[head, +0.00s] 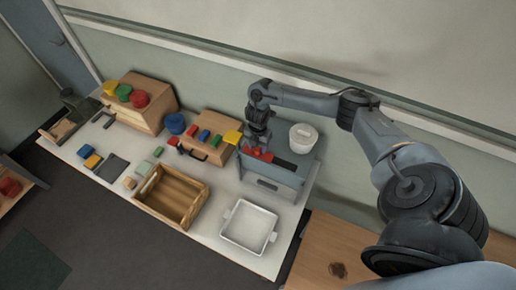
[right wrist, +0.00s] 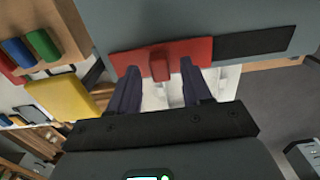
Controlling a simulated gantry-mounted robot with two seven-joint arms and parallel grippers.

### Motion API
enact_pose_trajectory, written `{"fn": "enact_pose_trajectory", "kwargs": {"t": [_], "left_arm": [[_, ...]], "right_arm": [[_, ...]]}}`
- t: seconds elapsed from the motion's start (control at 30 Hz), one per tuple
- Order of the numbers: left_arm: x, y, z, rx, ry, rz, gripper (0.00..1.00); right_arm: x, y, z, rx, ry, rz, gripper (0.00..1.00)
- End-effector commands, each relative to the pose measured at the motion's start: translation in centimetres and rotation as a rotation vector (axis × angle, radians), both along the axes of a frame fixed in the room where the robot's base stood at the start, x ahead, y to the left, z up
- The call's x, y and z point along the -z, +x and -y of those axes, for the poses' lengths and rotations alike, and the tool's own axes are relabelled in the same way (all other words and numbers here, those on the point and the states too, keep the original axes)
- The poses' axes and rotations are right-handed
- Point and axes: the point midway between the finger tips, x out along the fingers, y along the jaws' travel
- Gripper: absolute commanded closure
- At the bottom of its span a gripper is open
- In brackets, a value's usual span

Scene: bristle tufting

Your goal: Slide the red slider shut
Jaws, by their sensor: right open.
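The red slider (head: 262,155) lies on the top of a grey-blue box (head: 270,176) in the head view, with a dark slot (head: 284,163) bare to its right. In the right wrist view the red slider (right wrist: 192,50) is a flat plate with a raised red knob (right wrist: 160,66), and the dark slot (right wrist: 265,41) shows to its right. My right gripper (right wrist: 160,68) is open, its two fingers on either side of the knob with gaps visible. In the head view the right gripper (head: 258,144) is over the slider and partly hides it. My left gripper is not in view.
A white lidded pot (head: 303,138) stands on the box behind the slot. A wooden crate (head: 171,195) and a white tray (head: 248,227) stand in front on the table.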

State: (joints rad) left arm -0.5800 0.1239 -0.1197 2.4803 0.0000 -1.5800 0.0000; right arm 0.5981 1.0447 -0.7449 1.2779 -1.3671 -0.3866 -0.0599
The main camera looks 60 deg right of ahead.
Motion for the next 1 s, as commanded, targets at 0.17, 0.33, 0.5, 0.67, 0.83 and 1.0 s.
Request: {"fn": "enact_pose_trajectory", "kwargs": {"t": [0.17,0.33,0.5,0.67,0.83,1.0], "left_arm": [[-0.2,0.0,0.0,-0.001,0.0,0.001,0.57],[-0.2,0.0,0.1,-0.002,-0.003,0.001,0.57],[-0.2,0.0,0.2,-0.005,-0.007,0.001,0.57],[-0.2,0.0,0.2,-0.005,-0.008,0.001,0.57],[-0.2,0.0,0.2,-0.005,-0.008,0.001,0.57],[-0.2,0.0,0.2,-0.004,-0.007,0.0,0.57]], "right_arm": [[1.2,0.0,0.0,0.0,0.0,0.0,0.51],[1.5,0.0,0.0,0.0,0.0,0.0,0.51],[1.5,0.0,0.0,-0.001,-0.001,0.0,0.51],[1.5,0.0,0.0,0.0,-0.001,0.0,0.76],[1.4,0.0,0.0,0.0,-0.001,0.0,1.0],[1.4,0.0,0.0,0.0,-0.001,0.001,1.0]]}}
